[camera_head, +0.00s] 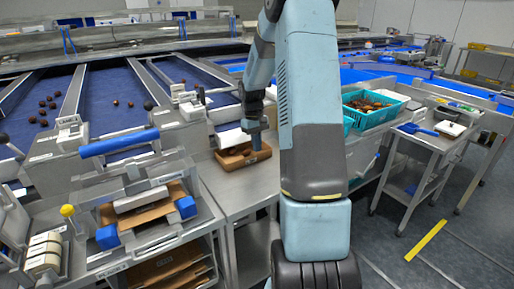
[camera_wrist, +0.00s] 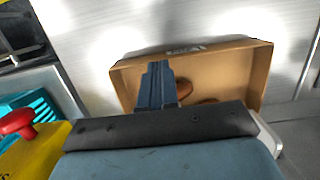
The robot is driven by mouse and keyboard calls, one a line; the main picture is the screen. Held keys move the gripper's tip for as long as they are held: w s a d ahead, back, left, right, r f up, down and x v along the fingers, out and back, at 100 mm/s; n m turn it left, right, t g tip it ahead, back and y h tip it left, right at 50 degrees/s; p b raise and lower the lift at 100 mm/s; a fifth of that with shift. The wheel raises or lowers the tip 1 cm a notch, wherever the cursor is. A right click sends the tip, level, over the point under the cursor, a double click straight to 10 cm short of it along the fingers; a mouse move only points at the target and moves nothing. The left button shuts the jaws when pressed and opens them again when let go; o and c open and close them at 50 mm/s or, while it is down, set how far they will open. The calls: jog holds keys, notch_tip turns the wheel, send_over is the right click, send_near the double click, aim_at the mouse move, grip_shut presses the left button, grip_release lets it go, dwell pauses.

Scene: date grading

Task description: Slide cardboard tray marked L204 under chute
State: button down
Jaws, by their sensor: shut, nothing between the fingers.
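A brown cardboard tray (camera_head: 245,163) sits on the metal bench below the end of a blue sorting lane, near a white chute-like part (camera_head: 231,137). In the wrist view the tray (camera_wrist: 225,56) has a small dark printed mark on its far wall, too small to read surely. Brown dates (camera_wrist: 207,100) lie inside it, partly hidden by my gripper. My gripper (camera_head: 256,147) points down at the right part of the tray in the head view. Its fingers (camera_wrist: 158,82) are shut and empty, over or inside the tray; contact with a wall cannot be told.
A teal crate of dates (camera_head: 370,108) stands to the right, beside a metal cart (camera_head: 420,140). At the left is a bench device with a blue bar (camera_head: 118,142) and cardboard pieces (camera_head: 150,208). Bare metal bench (camera_head: 228,185) shows in front of the tray.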

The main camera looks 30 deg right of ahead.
notch_tip(320, 180, up, 13)
jog(key=w, duration=0.2)
jog(key=shift+w, duration=0.2)
jog(key=shift+a, duration=0.1)
